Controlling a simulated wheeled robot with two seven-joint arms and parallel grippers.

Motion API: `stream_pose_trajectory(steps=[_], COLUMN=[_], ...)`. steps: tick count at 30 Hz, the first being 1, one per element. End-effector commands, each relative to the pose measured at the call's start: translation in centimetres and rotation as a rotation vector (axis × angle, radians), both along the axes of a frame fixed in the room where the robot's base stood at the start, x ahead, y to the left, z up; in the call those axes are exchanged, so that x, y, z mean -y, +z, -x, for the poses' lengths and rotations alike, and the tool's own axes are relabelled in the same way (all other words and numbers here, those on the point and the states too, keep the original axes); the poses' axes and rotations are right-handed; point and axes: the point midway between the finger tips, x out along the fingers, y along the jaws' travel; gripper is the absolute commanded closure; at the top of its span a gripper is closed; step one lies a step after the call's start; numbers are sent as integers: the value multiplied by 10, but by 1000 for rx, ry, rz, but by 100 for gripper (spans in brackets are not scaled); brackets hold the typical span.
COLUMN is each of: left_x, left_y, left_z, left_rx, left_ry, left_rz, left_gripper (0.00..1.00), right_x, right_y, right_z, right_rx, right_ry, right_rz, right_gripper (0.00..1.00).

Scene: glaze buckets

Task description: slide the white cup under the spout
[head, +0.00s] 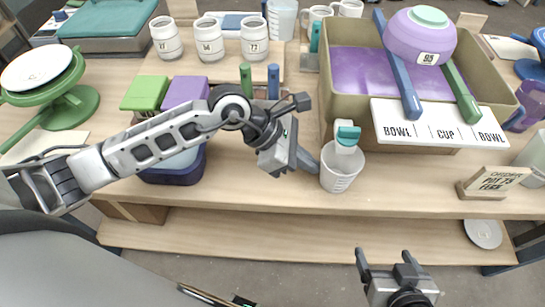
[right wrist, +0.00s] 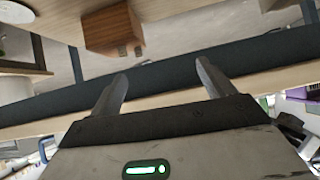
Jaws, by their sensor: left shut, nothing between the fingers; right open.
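The white cup (head: 338,180) stands upright near the front edge of the table, in front of the bucket. The spout (head: 347,137), white with a teal handle, sticks out from the bucket's front and overlaps the cup's rim in the head view. I cannot tell exactly how well it lines up with the cup's mouth. My left gripper (head: 310,164) is shut and empty, its fingertips at the cup's left side, touching or nearly so. My right gripper (head: 390,262) is open and empty, low in front of the table; its fingers also show in the right wrist view (right wrist: 160,88).
The tan bucket (head: 335,100) holds purple glaze, with a purple bowl (head: 405,38) resting on two sticks above it. A label board (head: 440,125) fronts it. A dark blue tub (head: 172,170) lies behind my left arm. A wooden sign (head: 490,183) stands right; table between is clear.

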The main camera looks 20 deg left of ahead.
Motion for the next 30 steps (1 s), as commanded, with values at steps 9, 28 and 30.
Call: stream_pose_trajectory(steps=[9, 28, 30], left_x=[-7, -94, -98], left_y=[-2, 61, 66], left_z=[1, 19, 20], left_rx=[0, 1, 2], left_ry=[-1, -16, -18], left_rz=[-2, -3, -2], left_gripper=[100, 100, 100], right_x=[0, -7, -7], right_y=[-4, -7, -8], right_z=[0, -6, -6], right_rx=[0, 24, 24], right_ry=[3, -12, -13], right_rz=[1, -49, -50], right_gripper=[19, 19, 19])
